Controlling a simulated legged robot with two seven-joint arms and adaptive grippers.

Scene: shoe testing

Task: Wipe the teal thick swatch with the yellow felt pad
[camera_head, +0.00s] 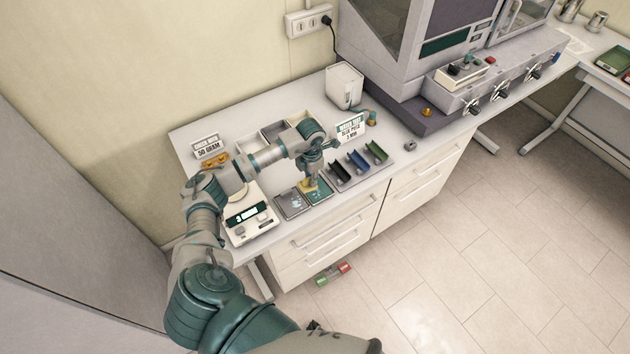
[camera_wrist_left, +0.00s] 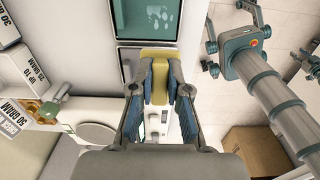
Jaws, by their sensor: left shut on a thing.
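My left gripper (camera_head: 315,176) is shut on the yellow felt pad (camera_head: 309,187). In the left wrist view the pad (camera_wrist_left: 158,54) sits between the blue-grey fingers (camera_wrist_left: 158,88). The teal swatch (camera_head: 319,197) lies in a shallow tray near the counter's front edge, partly hidden by gripper and pad. In the wrist view the teal swatch (camera_wrist_left: 132,20) carries pale smudges, and the pad is at its near edge. I cannot tell whether they touch. What seems to be my right gripper (camera_wrist_left: 238,48) shows at the wrist view's upper right; its jaws are unclear.
A grey swatch (camera_head: 290,204) lies left of the teal one, beside a white scale (camera_head: 248,218). Dark, blue and green trays (camera_head: 376,151) stand to the right. Small signs and a white box (camera_head: 344,85) stand behind. A red-and-green object (camera_head: 333,274) lies on the floor.

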